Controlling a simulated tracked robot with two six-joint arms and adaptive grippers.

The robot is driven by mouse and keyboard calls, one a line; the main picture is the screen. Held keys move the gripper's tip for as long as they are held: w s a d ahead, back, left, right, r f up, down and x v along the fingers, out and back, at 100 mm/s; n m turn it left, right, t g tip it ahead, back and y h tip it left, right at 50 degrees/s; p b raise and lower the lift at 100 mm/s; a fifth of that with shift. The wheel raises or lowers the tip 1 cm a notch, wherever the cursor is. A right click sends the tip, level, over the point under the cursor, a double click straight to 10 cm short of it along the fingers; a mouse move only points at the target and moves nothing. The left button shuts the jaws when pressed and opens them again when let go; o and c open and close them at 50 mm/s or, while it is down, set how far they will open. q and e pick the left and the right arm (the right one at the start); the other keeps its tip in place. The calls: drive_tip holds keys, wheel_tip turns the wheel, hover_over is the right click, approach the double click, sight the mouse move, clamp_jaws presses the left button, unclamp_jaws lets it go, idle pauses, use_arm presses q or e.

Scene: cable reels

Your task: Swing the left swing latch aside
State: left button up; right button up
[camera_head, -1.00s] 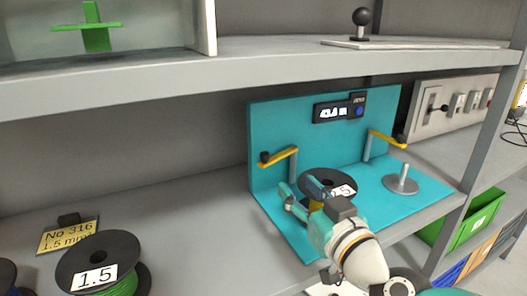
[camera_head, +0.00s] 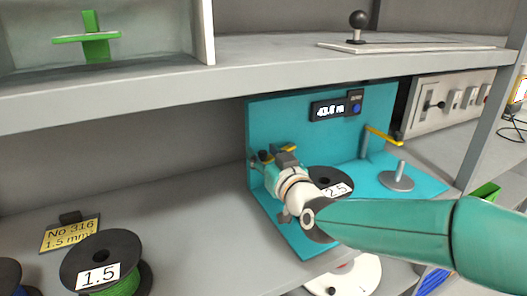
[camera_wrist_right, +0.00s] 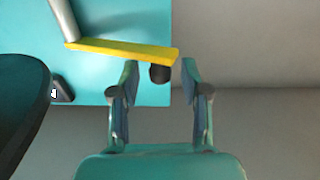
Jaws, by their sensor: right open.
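The left swing latch is a yellow bar (camera_wrist_right: 122,47) with a black knob (camera_wrist_right: 160,73) at its free end, on a grey post (camera_wrist_right: 63,18). In the head view the latch (camera_head: 291,149) is partly hidden behind my right gripper (camera_head: 266,160). In the right wrist view my right gripper (camera_wrist_right: 160,75) is open, with the knob between its fingertips and the bar just beyond them. The fingers look clear of the knob. A black reel marked 2.5 (camera_head: 345,175) sits on the teal stand (camera_head: 285,119), to the right of the gripper. My left gripper is out of view.
The other yellow latch (camera_head: 382,136) stands at the right, near a bare spindle (camera_head: 397,180). A display (camera_head: 337,107) is on the back panel. A reel marked 1.5 (camera_head: 105,262) and a yellow label (camera_head: 70,236) stand on the left shelf. An upper shelf (camera_head: 270,62) runs above.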

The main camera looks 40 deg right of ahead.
drive_tip(key=shift+w+d, duration=0.15)
drive_tip(key=shift+w, duration=0.3)
clamp_jaws()
